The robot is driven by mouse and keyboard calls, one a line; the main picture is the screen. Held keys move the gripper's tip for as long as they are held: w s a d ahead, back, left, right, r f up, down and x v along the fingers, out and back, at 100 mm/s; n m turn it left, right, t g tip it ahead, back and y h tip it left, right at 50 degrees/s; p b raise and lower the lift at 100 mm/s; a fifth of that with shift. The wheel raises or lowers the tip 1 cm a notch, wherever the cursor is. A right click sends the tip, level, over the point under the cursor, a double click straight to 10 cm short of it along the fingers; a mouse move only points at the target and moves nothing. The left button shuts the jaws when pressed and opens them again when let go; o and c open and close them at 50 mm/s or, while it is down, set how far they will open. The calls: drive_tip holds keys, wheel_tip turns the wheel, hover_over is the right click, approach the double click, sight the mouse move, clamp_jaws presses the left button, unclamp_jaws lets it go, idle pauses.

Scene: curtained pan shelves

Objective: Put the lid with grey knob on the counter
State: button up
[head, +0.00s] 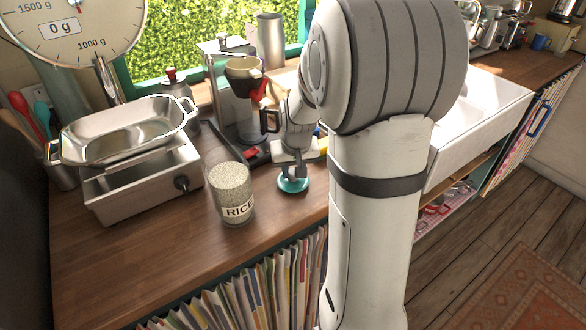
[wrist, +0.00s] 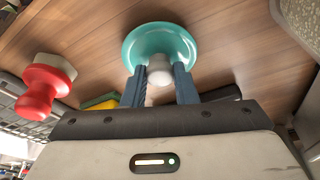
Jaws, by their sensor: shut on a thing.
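The lid is a round teal disc (head: 293,184) with a small light grey knob. In the head view it is at the front part of the wooden counter, right of the rice jar. It also shows in the wrist view as a teal disc (wrist: 150,38), with its grey knob (wrist: 159,68) between the fingers. My gripper (head: 291,170) is above the lid and shut on the knob; its dark fingers (wrist: 159,80) flank it in the wrist view. The lid lies flat or nearly so, at or just above the wood; I cannot tell whether it touches.
The rice jar (head: 232,193) stands left of the lid. A scale with a metal pan (head: 130,130) is further left. A coffee maker (head: 245,105) stands behind. A red-knobbed object (wrist: 42,90) is left in the wrist view. Bare wood (head: 275,212) lies in front.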

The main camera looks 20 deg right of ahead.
drive_tip(key=shift+f, duration=0.25)
idle(0.4)
drive_tip(key=o, duration=1.1)
drive_tip(key=shift+c, duration=0.2)
drive_tip(key=c, duration=0.4)
drive_tip(key=shift+r, duration=0.2)
drive_tip(key=shift+s+r+p, duration=0.25)
drive_tip(key=shift+r+p, duration=0.05)
drive_tip(key=shift+r, duration=0.35)
drive_tip(key=shift+r, duration=0.1)
